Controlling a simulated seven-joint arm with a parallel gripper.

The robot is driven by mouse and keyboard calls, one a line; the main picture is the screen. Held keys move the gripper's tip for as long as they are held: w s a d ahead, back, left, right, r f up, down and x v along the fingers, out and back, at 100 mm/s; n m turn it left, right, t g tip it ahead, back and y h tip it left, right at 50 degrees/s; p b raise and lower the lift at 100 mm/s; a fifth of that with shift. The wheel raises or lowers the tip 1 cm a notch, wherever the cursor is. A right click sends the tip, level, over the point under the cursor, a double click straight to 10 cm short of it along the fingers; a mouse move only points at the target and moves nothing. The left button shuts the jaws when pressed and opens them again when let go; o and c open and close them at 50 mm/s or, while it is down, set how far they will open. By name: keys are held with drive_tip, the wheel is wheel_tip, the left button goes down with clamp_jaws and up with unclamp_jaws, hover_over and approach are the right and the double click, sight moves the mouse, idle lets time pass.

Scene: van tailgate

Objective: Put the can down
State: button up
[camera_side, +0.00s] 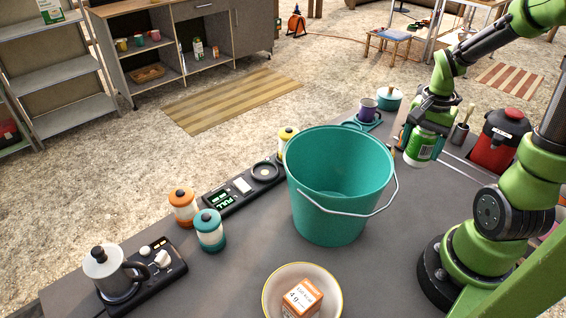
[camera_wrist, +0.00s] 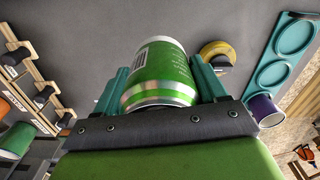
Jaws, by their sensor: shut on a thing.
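The can (camera_side: 420,148) is green and white with a silver rim. My gripper (camera_side: 423,140) is shut on it, with teal fingers on both sides, at the right of the side view. The can also shows in the wrist view (camera_wrist: 160,75), between the two teal fingers (camera_wrist: 161,88). In the side view the can looks upright or slightly tilted, to the right of the teal bucket. I cannot tell how far its base is from the grey tailgate surface (camera_side: 385,225).
A large teal bucket (camera_side: 335,185) stands mid-surface. A bowl (camera_side: 272,292) holds a small orange box (camera_side: 301,297). A purple mug (camera_side: 368,108), teal pot (camera_side: 389,97) and red-black container (camera_side: 497,140) stand at the back. Bare surface lies right of the bucket.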

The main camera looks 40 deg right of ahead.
sight(414, 165)
wheel_tip(414, 165, down, 7)
drive_tip(key=shift+r, duration=0.1)
idle(0.4)
drive_tip(key=o, duration=1.3)
